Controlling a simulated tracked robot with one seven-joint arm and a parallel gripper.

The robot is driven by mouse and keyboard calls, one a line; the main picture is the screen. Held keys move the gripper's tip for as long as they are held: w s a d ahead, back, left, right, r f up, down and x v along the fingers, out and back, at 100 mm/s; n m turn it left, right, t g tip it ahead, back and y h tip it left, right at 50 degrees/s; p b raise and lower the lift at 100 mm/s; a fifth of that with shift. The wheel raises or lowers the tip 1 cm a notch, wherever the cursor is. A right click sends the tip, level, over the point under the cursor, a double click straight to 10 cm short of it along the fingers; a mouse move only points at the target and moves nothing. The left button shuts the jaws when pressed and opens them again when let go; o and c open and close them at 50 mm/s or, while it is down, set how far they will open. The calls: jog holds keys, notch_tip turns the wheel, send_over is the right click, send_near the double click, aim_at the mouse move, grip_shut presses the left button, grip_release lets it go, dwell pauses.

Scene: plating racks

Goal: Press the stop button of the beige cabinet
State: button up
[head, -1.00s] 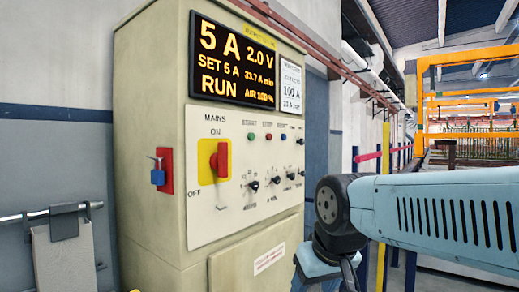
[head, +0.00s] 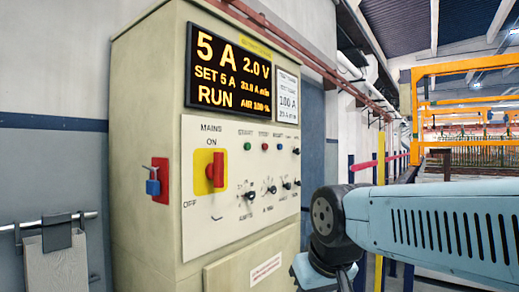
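The beige cabinet (head: 146,140) stands left of centre in the head view. Its lit display (head: 232,66) reads 5 A, 2.0 V, SET 5 A and RUN. Below it is a white control panel (head: 222,222). My blue arm reaches in from the right, in front of and right of the panel. My gripper's fingers are below the picture, out of sight.
A red plate with a blue padlock (head: 153,187) is on the cabinet's left side. Several selector knobs (head: 249,195) sit below the buttons. A yellow post (head: 380,170) and orange frames (head: 460,70) stand behind my arm.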

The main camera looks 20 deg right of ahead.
grip_shut()
